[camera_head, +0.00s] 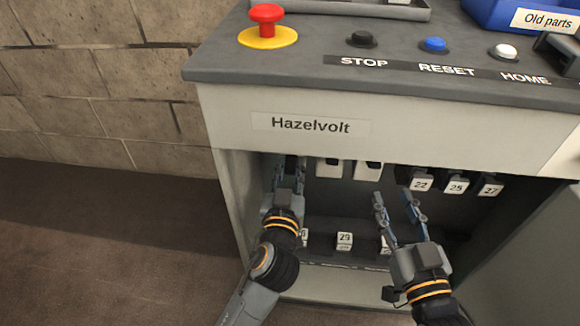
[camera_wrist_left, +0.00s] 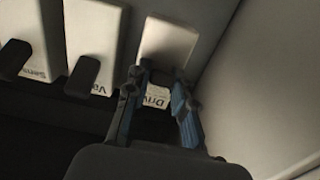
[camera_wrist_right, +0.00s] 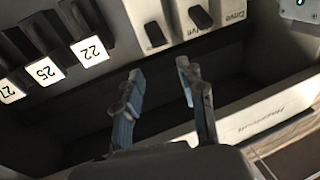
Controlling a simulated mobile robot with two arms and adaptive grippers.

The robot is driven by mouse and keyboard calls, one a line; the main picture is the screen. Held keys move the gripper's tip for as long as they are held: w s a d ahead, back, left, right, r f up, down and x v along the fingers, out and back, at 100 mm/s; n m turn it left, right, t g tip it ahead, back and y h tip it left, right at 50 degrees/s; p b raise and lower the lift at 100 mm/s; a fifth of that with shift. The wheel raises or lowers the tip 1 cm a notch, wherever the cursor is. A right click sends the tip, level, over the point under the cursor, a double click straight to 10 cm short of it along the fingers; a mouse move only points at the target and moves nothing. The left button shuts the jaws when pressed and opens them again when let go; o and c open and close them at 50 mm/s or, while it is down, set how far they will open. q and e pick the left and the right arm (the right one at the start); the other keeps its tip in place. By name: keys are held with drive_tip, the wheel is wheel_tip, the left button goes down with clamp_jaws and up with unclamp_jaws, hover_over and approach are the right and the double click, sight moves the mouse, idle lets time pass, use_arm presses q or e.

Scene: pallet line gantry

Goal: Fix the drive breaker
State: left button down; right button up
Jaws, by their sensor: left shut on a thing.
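The breaker row hangs under the panel of the cabinet marked Hazelvolt (camera_head: 310,125). My left gripper (camera_head: 289,180) reaches inside at the left end of this row. My right gripper (camera_head: 397,203) is open and empty in front of the cabinet. In the right wrist view its fingers (camera_wrist_right: 160,82) stand apart below white breakers (camera_wrist_right: 185,18).
Dark units numbered 22 (camera_head: 420,184), 25 (camera_head: 456,186) and 27 (camera_head: 490,189) hang at the right. A lower row includes a unit marked 29 (camera_head: 344,239). On top are a red stop knob (camera_head: 266,15), several buttons and a blue Old parts bin (camera_head: 490,12). Cabinet walls flank the opening.

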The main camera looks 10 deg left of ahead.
use_arm(q)
drive_tip(key=shift+r+g+p, duration=0.3)
drive_tip(key=shift+r+p, duration=0.05)
drive_tip(key=shift+p, duration=0.85)
drive_tip(key=r+g+p, duration=0.1)
drive_tip(key=p, duration=0.4)
drive_tip(key=shift+r, duration=0.1)
drive_tip(key=g+p, duration=0.1)
drive_tip(key=p, duration=0.4)
drive_tip(key=shift+g, duration=0.3)
drive_tip(key=shift+g+p, duration=0.4)
drive_tip(key=shift+p, duration=0.8)
use_arm(e)
drive_tip(key=s+d+f+g+h, duration=0.1)
drive_tip(key=s+f+g, duration=0.4)
drive_tip(key=f, duration=0.8)
drive_tip(key=s+d+f+g+h, duration=0.1)
drive_tip(key=s+d+f+g, duration=0.3)
drive_tip(key=s+f, duration=0.5)
drive_tip(key=s+d+f+g+h, duration=0.2)
drive_tip(key=s+f+g, duration=0.5)
drive_tip(key=f, duration=1)
drive_tip(key=shift+s+d+f+m, duration=0.2)
drive_tip(key=shift+s+f+m, duration=0.05)
drive_tip(key=shift+s+m, duration=0.05)
use_arm(q)
drive_tip(key=c, duration=1.1)
unclamp_jaws()
drive_tip(key=shift+s, duration=0.2)
